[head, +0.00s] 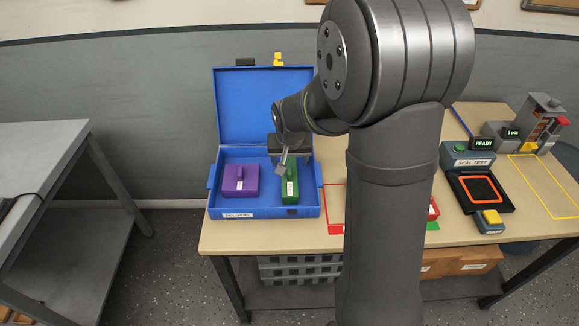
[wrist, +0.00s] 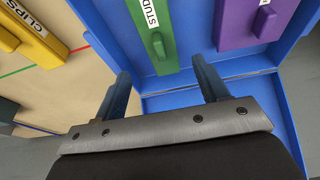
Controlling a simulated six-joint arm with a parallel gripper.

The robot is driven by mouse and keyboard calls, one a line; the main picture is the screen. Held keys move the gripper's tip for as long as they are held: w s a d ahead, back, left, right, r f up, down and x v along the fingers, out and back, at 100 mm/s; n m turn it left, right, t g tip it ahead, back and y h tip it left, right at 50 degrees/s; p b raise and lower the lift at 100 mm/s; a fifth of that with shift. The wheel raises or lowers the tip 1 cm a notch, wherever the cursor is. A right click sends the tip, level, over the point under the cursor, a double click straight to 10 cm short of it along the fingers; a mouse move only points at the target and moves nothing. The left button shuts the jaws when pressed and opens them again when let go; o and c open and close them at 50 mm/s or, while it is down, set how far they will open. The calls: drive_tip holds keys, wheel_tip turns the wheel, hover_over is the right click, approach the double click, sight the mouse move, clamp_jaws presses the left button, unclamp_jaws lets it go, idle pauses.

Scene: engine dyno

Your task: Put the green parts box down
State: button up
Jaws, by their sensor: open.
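The green parts box (head: 290,189) sits upright in the right part of the open blue case (head: 265,212), on its floor. It also shows in the wrist view (wrist: 150,22), with a raised green handle and a white label partly cut off by the frame. My gripper (head: 284,165) is just above the green box in the head view. In the wrist view its two fingers (wrist: 161,70) are spread and empty, with the handle beyond and between the tips. A purple box (head: 240,180) stands in the case to the left of the green one, with a gap between.
The case lid (head: 262,100) stands open at the back. A yellow box labelled clips (wrist: 32,32) is on the bench outside the case. A seal test device (head: 475,165) stands at right. My arm hides the middle of the bench (head: 300,235).

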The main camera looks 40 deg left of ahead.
sight(290, 169)
drive_tip(key=shift+v, duration=1.25)
drive_tip(key=shift+f, duration=0.1)
drive_tip(key=x, duration=1.2)
drive_tip(key=shift+r, duration=1.2)
drive_tip(key=shift+f, duration=0.1)
